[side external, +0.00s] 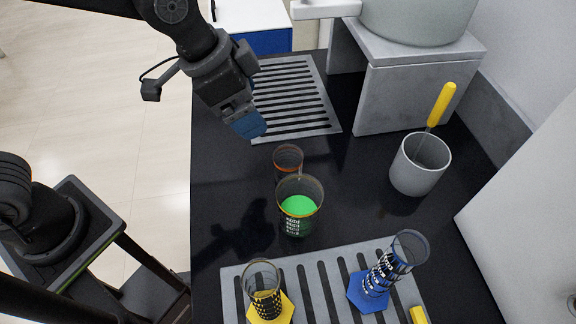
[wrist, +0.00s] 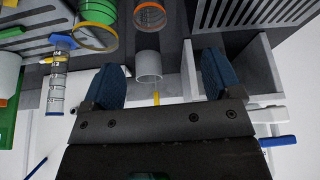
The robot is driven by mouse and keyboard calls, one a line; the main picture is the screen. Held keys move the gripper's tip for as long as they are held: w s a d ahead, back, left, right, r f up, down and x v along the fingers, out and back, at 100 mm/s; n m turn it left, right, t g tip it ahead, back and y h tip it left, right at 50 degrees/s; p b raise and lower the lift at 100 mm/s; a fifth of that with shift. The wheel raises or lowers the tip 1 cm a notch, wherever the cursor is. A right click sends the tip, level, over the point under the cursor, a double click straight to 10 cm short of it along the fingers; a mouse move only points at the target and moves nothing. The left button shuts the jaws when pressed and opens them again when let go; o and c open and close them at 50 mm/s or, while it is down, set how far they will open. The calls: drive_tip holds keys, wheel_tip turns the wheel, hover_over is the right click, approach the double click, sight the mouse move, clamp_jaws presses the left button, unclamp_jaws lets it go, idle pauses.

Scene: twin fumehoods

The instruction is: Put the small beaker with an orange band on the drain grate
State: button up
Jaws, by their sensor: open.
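The small beaker with an orange band (side external: 288,157) stands empty-looking on the black bench in the side view, just behind a larger beaker with green liquid (side external: 300,207). The small beaker also shows at the top of the wrist view (wrist: 149,17). A slotted drain grate (side external: 334,122) lies bare at the back; it also shows at the upper right of the wrist view (wrist: 205,15). A second slotted grate (side external: 233,284) lies at the front. My gripper (side external: 250,126) is open and empty, above the bench between the back grate and the small beaker, touching neither.
The front grate carries a yellow-based glass (side external: 262,285) and a blue-based cylinder (side external: 382,272). A grey mug (side external: 418,165) holding a yellow-handled tool (side external: 441,104) stands at right. A grey stand (side external: 405,95) with a round vessel (side external: 418,18) borders the back grate.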

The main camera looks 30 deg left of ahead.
drive_tip(key=d+f, duration=0.1)
drive_tip(key=d, duration=0.2)
approach(292, 161)
drive_tip(key=d, duration=0.1)
drive_tip(key=d+f, duration=0.1)
drive_tip(key=shift+s+d+f+m, duration=0.1)
drive_tip(key=shift+d+f+m, duration=0.05)
drive_tip(key=shift+d+m, duration=0.25)
drive_tip(key=shift+a+x, duration=0.15)
drive_tip(key=shift+x, duration=1.3)
drive_tip(key=shift+a+x, duration=0.15)
drive_tip(key=shift+x, duration=1.3)
drive_tip(key=shift+s+f, duration=0.15)
drive_tip(key=shift+c, duration=0.3)
drive_tip(key=c, duration=1)
